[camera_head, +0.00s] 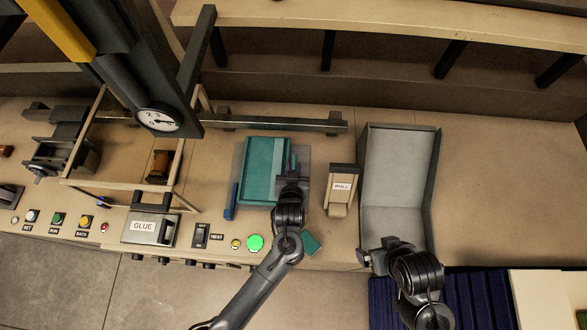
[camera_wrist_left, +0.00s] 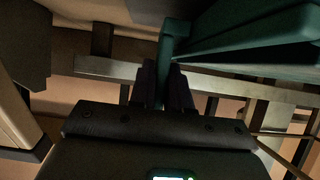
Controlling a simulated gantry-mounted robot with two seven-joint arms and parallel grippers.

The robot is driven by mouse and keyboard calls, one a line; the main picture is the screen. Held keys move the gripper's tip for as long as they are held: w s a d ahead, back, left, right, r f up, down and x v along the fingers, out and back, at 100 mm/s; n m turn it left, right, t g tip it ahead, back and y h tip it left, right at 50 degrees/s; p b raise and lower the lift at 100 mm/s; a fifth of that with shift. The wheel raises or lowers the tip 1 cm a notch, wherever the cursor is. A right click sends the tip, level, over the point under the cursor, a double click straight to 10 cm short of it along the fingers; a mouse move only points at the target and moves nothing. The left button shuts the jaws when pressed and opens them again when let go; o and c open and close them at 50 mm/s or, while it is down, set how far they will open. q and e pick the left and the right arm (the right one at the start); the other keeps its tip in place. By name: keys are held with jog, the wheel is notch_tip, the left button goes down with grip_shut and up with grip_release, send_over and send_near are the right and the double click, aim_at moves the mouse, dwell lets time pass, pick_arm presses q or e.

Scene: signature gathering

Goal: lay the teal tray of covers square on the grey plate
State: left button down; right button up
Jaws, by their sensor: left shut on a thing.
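The teal tray (camera_head: 262,172) is over the grey plate (camera_head: 303,160), whose edges show at its left and right. The tray looks roughly in line with the plate. I cannot tell whether it touches the plate or hangs just above it. My left gripper (camera_head: 291,178) is at the tray's right side. In the left wrist view my left gripper (camera_wrist_left: 163,85) is shut on an upright teal part of the tray (camera_wrist_left: 175,38). My right gripper (camera_head: 372,258) is near the front of the grey bin; its jaws do not show clearly.
A blue strip (camera_head: 231,201) stands at the plate's left. A PULL block (camera_head: 341,186) and a grey bin (camera_head: 398,165) are to the right. A GLUE box (camera_head: 145,228) and buttons line the front edge. A small teal piece (camera_head: 312,243) lies by my left forearm. A rail (camera_head: 270,123) runs behind.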

pick_arm(q)
jog(key=shift+f, duration=0.6)
jog(key=c, duration=1.1)
grip_release()
jog(key=shift+s+a+f, duration=0.1)
jog(key=shift+a+f, duration=0.05)
jog(key=shift+f, duration=0.05)
jog(key=shift+r, duration=0.65)
jog(key=d+v, duration=0.1)
jog(key=v, duration=1.1)
jog(key=s+a+g, duration=0.3)
jog(key=s+a, duration=0.1)
jog(key=a, duration=0.3)
jog(key=s+a+g, duration=0.3)
jog(key=s+a, duration=0.2)
jog(key=a, duration=0.2)
jog(key=s+a+r+m+g, duration=0.1)
jog(key=s+a+g, duration=0.1)
jog(key=s+a, duration=0.3)
jog(key=shift+s+a+r+g, duration=0.15)
jog(key=shift+a+g, duration=0.25)
jog(key=shift+a, duration=1.15)
